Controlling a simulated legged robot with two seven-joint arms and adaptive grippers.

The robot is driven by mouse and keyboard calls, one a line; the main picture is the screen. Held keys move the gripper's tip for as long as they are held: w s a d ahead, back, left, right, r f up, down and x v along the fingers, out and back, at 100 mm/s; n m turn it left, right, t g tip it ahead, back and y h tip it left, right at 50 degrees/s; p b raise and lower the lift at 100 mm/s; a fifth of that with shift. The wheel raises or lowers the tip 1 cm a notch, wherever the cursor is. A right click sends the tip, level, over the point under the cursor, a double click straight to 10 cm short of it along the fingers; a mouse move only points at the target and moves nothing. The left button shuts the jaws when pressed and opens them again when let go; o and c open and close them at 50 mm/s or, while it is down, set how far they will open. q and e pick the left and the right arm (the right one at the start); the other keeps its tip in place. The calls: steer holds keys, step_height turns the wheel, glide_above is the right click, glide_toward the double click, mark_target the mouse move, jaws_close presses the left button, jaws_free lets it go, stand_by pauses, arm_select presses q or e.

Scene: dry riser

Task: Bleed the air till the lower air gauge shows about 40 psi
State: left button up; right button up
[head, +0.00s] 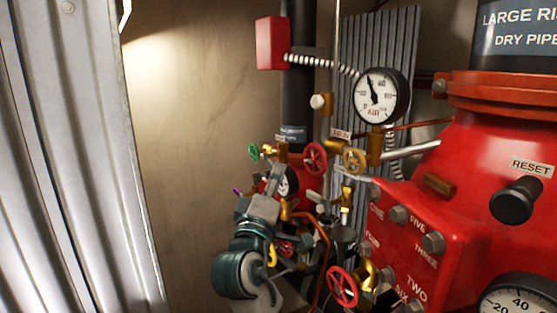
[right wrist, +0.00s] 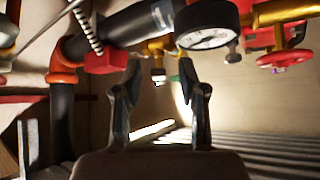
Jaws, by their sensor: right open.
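My right gripper (head: 262,205) is at the lower middle of the head view, in front of the valve piping. In the right wrist view its two fingers (right wrist: 163,100) are apart with nothing between them. A gauge (right wrist: 208,38) shows edge-tilted in the right wrist view, right of and above the fingers. A larger gauge marked AIR (head: 380,97) is higher up; its needle points up and slightly left. My left gripper is not in view.
The red riser body (head: 465,220) fills the right. A corrugated metal panel (head: 75,160) stands left, with bare wall (head: 195,110) between.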

steer(key=w, duration=0.1)
steer(key=w+r+p, duration=0.1)
steer(key=w, duration=0.1)
steer(key=shift+a+r, duration=0.1)
steer(key=shift+a, duration=0.1)
steer(key=shift+d, duration=0.45)
jaws_close()
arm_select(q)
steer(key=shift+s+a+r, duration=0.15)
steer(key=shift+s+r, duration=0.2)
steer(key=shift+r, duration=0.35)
